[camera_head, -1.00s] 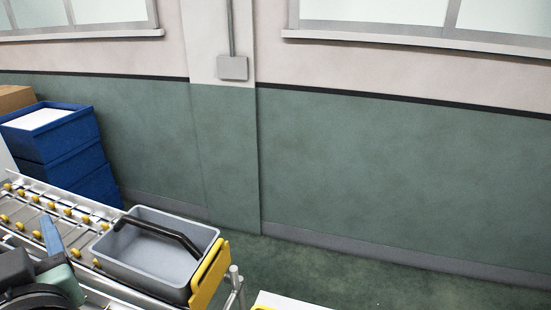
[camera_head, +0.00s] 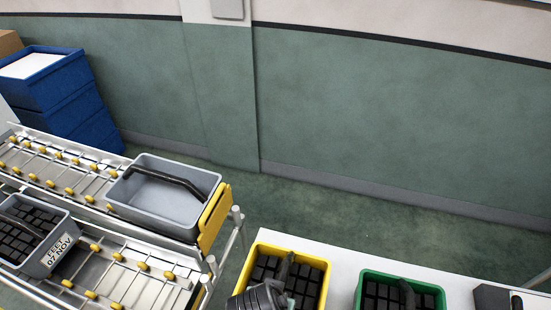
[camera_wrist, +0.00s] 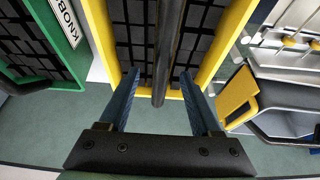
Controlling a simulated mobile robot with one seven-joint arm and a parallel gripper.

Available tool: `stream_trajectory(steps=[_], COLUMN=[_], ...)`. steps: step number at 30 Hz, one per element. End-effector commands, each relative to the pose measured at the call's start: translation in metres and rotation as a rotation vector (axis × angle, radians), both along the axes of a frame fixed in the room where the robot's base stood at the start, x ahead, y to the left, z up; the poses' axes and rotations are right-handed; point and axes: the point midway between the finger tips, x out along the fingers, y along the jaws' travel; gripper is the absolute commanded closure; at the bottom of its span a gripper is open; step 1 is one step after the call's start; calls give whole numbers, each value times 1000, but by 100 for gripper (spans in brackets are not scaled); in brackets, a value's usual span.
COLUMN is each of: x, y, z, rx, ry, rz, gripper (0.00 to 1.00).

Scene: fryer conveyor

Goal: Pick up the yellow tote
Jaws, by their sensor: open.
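The yellow tote (camera_head: 318,262) stands on a white table at the lower middle of the head view. It has a black handle across it and dark block-like contents. It fills the upper middle of the wrist view (camera_wrist: 212,62). My gripper (camera_wrist: 160,80) is open, with one blue finger on each side of the tote's black handle (camera_wrist: 168,50). In the head view, my dark gripper body (camera_head: 262,298) covers the tote's lower front part.
On the left, a roller conveyor carries an empty grey tote (camera_head: 165,192) and a filled, labelled grey tote (camera_head: 45,262). Blue crates (camera_head: 65,110) stand behind.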

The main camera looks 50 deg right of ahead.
Motion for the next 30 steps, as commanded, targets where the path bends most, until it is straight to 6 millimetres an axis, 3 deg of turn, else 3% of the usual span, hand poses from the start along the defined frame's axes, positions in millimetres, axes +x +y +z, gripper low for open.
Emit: stream_trajectory(steps=[7,16,26,30], x=[2,7,8,8], y=[-4,-13,-15,-15], z=[-15,-51,-57,-57], rx=[1,1,0,0], ry=[2,0,-3,-3], rz=[0,1,1,2], gripper=[35,35,35,61])
